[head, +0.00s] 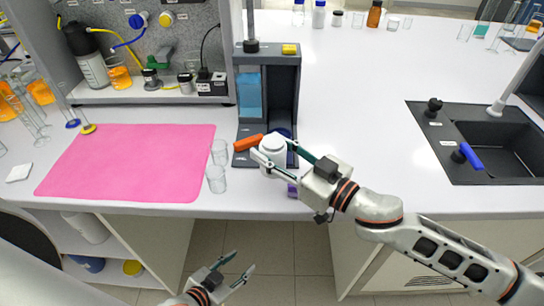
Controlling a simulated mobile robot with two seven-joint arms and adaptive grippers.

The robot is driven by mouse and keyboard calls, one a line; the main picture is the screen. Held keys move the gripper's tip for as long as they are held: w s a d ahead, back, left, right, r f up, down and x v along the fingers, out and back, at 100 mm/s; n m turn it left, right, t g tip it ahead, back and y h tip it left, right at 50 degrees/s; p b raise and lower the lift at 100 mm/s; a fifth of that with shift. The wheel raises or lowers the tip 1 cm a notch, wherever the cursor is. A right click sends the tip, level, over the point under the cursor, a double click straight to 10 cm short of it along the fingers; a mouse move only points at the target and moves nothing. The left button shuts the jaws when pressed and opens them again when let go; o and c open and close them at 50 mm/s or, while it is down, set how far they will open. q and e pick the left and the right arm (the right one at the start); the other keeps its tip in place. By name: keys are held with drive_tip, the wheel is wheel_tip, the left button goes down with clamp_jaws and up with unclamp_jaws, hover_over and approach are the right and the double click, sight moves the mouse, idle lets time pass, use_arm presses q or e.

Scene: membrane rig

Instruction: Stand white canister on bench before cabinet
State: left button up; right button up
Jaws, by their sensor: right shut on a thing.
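The white canister (271,148) is between the fingers of my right gripper (273,155), which is shut on it. It appears upright, in front of the dark tall unit (285,85) near the bench's front edge. Whether its base touches the bench (350,120) cannot be told. My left gripper (238,266) is open and empty, low in front of the bench over the floor. A grey open-fronted cabinet (227,50) with bottles stands at the back left.
Two clear beakers (216,180) stand just left of the canister, with an orange-handled item (248,143) beside it. A pink mat (130,165) lies to the left. A black sink (490,140) is at the right. The bench between the dark unit and sink is clear.

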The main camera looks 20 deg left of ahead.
drive_tip(key=shift+r+p, duration=1.3)
drive_tip(key=shift+r, duration=6.85)
drive_tip(key=w+d+f+m+t+h, duration=0.2)
drive_tip(key=d+f+m+t+h, duration=0.2)
drive_tip(key=d, duration=0.6)
drive_tip(key=w+d+f+m+t+h, duration=0.1)
drive_tip(key=d+f+m+t+h, duration=0.3)
drive_tip(key=d, duration=0.6)
drive_tip(key=s+d+f+m+t+h, duration=0.1)
drive_tip(key=d+f+h, duration=0.3)
drive_tip(key=d, duration=0.5)
drive_tip(key=s+d+f+m+t+h, duration=0.1)
drive_tip(key=s+d+f+m+h, duration=0.3)
drive_tip(key=d, duration=0.6)
wheel_tip(320, 180, down, 3)
drive_tip(key=shift+s+r+t, duration=0.2)
drive_tip(key=shift+s+t, duration=0.1)
